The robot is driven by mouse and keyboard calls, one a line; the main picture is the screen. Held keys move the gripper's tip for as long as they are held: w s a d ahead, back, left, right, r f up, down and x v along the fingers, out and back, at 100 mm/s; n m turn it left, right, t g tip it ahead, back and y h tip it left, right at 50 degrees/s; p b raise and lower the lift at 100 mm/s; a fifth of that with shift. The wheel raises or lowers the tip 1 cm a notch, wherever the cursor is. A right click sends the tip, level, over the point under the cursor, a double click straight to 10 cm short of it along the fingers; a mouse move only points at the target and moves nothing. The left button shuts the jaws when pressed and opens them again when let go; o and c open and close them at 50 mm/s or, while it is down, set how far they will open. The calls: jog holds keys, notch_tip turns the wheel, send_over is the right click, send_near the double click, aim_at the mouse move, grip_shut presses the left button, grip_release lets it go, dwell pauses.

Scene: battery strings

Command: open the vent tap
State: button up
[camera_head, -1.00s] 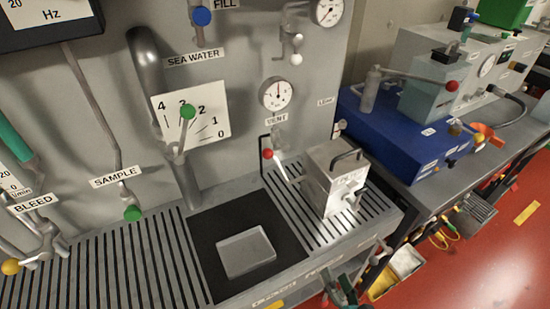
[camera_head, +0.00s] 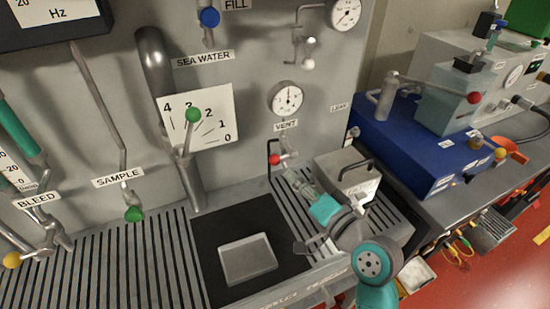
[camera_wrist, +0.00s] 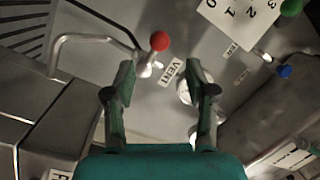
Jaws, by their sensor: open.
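The vent tap has a red ball knob (camera_head: 274,160) on a lever, below the VENT label (camera_head: 286,126) on the grey panel. In the wrist view the red knob (camera_wrist: 160,41) is ahead of my fingers, just above and between the fingertip lines, with the VENT label (camera_wrist: 170,72) beside it. My gripper (camera_head: 296,180) is below and slightly right of the knob in the head view. In the wrist view my gripper (camera_wrist: 158,78) is open, with nothing between its fingers and apart from the knob. The tap's body is partly seen beside the knob.
A metal box with a black handle (camera_head: 352,166) stands close to the right of my gripper. A pressure gauge (camera_head: 287,99) is above the tap. The green-knobbed SEA WATER lever (camera_head: 193,115) is to the left. A shallow tray (camera_head: 247,258) lies on a black mat.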

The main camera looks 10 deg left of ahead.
aim_at(279, 163)
jog(key=x, duration=0.9)
jog(key=shift+w+a, duration=0.1)
jog(key=shift+a, duration=0.05)
grip_shut()
